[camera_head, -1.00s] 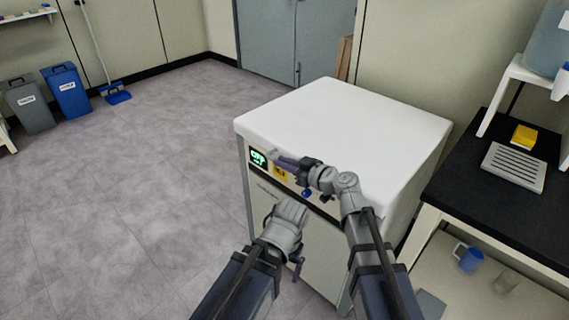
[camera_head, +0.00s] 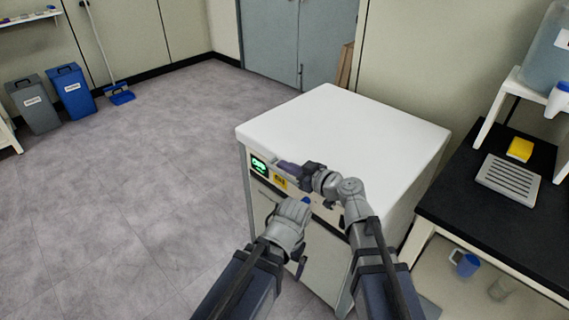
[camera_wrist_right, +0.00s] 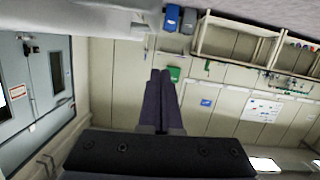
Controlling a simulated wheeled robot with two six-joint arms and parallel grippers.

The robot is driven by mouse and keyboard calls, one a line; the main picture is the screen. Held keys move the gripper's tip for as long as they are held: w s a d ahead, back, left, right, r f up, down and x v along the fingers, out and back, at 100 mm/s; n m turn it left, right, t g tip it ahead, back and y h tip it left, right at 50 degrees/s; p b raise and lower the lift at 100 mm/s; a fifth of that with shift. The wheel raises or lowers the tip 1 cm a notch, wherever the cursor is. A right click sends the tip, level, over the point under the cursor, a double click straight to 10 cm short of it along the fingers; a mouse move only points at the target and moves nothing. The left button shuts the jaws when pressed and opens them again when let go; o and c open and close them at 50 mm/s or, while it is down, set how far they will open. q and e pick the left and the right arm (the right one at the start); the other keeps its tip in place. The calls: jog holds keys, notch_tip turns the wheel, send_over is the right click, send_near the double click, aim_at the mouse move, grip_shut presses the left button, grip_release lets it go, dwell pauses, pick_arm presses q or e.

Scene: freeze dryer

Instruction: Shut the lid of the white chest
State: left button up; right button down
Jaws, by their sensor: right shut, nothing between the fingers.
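The white chest (camera_head: 345,130) stands in the middle of the head view, and its white lid lies flat on top. Its front panel has a green-lit display (camera_head: 259,165) and a yellow label (camera_head: 280,182). My right gripper (camera_head: 283,165) is at the front upper edge of the chest, just under or against the lid's rim; I cannot tell if it touches. In the right wrist view its two fingers (camera_wrist_right: 158,100) are together with nothing between them. My left arm's wrist (camera_head: 285,225) is low in front of the chest; its fingers are mostly hidden.
A black-topped table (camera_head: 455,190) stands close at the right, with a grey rack (camera_head: 508,180), a yellow block (camera_head: 520,149) and a white stand. A blue mug (camera_head: 465,264) is below it. Grey and blue bins (camera_head: 71,90) stand far left. The floor at the left is clear.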

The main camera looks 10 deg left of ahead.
jog(key=p+v, duration=0.1)
jog(key=v, duration=0.7)
jog(key=shift+a, duration=0.15)
jog(key=shift+r, duration=0.15)
